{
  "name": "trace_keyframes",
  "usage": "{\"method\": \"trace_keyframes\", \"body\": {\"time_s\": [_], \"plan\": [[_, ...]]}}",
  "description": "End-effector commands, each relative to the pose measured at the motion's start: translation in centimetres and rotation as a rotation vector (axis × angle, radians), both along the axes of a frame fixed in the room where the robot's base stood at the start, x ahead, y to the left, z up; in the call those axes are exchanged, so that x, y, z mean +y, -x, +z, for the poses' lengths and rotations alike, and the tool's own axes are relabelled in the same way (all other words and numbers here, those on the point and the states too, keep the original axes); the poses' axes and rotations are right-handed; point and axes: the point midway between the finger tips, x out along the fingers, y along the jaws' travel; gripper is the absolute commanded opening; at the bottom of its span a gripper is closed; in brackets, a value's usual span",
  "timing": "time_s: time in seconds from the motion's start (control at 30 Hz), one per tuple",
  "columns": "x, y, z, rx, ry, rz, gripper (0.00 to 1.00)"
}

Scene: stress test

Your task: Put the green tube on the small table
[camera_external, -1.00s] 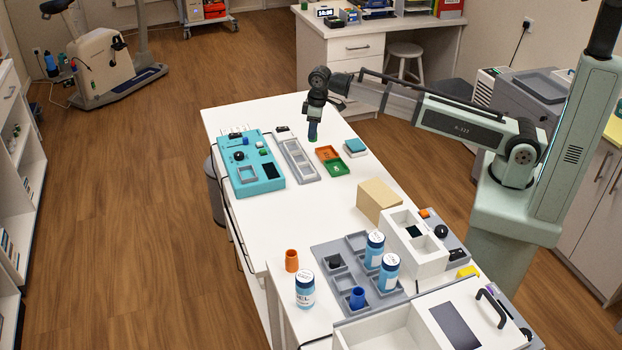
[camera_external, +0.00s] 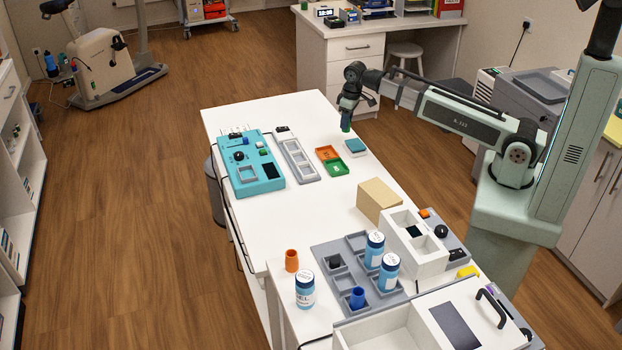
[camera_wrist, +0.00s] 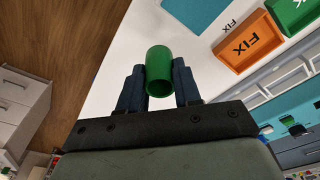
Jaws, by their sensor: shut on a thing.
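My gripper (camera_external: 347,112) is shut on the green tube (camera_external: 346,126), above the far right edge of the long white table (camera_external: 290,106). In the wrist view, the green tube (camera_wrist: 159,66) sits between the two dark fingers of my gripper (camera_wrist: 159,84), with its rounded end pointing away and its open end toward the camera. The white table top lies behind the tube in that view, with its edge to the left. I cannot tell which surface is the small table.
Near my gripper are a teal-topped block (camera_external: 355,146), an orange tray (camera_external: 328,153), a green tray (camera_external: 335,168) and a grey rack (camera_external: 299,160). A teal panel (camera_external: 248,165) is left. A white desk (camera_external: 350,46) and round stool (camera_external: 404,49) stand beyond.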

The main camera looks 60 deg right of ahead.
Motion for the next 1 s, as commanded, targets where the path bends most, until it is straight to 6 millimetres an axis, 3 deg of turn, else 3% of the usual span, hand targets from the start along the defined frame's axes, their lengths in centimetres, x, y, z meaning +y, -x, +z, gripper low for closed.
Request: {"method": "trace_keyframes", "body": {"time_s": [0.53, 0.8, 1.0], "plan": [[14.0, -0.2, 2.4, -0.001, 0.000, 0.226, 0.04], [21.6, 1.0, 4.3, -0.001, 0.000, 0.349, 0.04], [26.0, 2.5, 5.7, -0.001, 0.001, 0.431, 0.04]]}}
